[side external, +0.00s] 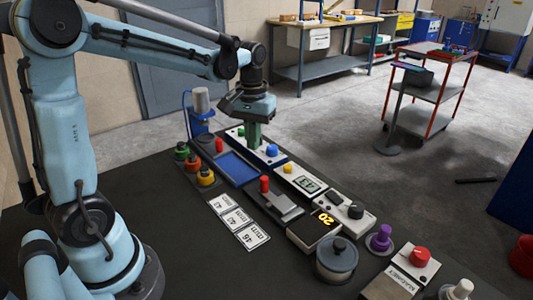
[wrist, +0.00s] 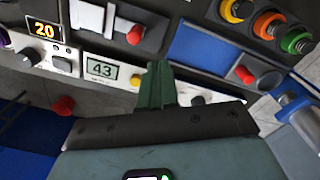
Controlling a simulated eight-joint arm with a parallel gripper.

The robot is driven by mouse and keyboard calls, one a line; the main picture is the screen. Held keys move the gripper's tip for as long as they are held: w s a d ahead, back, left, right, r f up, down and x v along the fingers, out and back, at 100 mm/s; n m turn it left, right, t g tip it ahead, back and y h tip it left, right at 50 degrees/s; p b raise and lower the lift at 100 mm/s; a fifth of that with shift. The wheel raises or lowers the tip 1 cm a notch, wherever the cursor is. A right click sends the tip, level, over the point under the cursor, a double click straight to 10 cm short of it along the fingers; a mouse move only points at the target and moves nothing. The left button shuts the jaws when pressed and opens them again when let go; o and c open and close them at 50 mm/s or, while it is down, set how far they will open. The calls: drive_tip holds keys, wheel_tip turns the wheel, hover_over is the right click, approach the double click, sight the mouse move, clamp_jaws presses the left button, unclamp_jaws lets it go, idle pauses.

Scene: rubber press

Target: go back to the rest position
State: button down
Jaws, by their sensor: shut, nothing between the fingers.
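My gripper (side external: 253,145) hangs from my arm over the far part of the control panels, with its green fingers pointing down. In the wrist view the fingers (wrist: 155,68) are together with nothing between them. In the side view the fingertips are close to a white panel strip with a blue knob (side external: 271,151). I cannot tell whether they touch it. My gripper hides part of that strip in both views.
A lidded pot (side external: 336,262) and a purple knob (side external: 380,238) stand nearer. The space above the panels looks clear.

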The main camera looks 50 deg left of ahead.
idle(0.3)
drive_tip(key=s+d+r+m+t, duration=0.1)
drive_tip(key=s+d+m+t, duration=0.5)
drive_tip(key=s+d+t, duration=0.1)
drive_tip(key=shift+s+d+r, duration=0.2)
drive_tip(key=shift+s+d, duration=0.3)
drive_tip(key=shift+d, duration=0.25)
